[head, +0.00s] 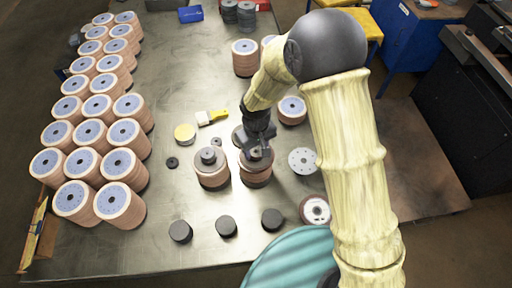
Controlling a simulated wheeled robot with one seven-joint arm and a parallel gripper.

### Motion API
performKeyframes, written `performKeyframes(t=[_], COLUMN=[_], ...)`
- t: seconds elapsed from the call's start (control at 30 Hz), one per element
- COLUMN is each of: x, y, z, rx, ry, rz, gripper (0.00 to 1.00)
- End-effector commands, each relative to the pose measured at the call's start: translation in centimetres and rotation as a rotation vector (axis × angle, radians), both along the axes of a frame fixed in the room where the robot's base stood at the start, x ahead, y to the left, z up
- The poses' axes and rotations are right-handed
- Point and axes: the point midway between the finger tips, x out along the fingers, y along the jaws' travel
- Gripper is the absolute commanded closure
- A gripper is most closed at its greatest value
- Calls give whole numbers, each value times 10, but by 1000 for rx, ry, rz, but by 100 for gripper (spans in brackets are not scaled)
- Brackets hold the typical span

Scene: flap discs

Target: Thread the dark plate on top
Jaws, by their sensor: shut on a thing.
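My gripper (257,150) points down over the right one of two front stacks of reddish-brown discs (256,180). It is shut on a dark plate (263,161) with a small round middle part, at the top of that stack. I cannot tell whether the plate rests on the stack or is held just above it. The fingers hide part of the plate and the stack's centre. The left front stack (211,179) has a dark top with a round knob (208,155) in the middle.
Several rows of disc stacks (97,140) fill the table's left side. Several dark round pieces (226,227) lie along the front. A brush (212,117), a yellow tin (185,133), a pale holed disc (302,161) and a red-rimmed disc (315,210) lie nearby.

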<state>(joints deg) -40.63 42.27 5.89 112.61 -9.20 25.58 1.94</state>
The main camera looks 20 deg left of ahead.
Motion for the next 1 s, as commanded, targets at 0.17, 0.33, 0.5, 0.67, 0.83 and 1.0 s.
performKeyframes(t=[0.17, 0.33, 0.5, 0.67, 0.83, 1.0], x=[0, 0, 0, 0, 1, 2], y=[0, 0, 0, 0, 1, 1], z=[1, 1, 0, 3, 20, 50], rx=[1, 1, -1, 0, 3, 5], ry=[-1, -1, 1, 0, -2, -4], rz=[0, 0, 0, 0, 0, -2], gripper=[50, 28, 28, 28, 28, 28])
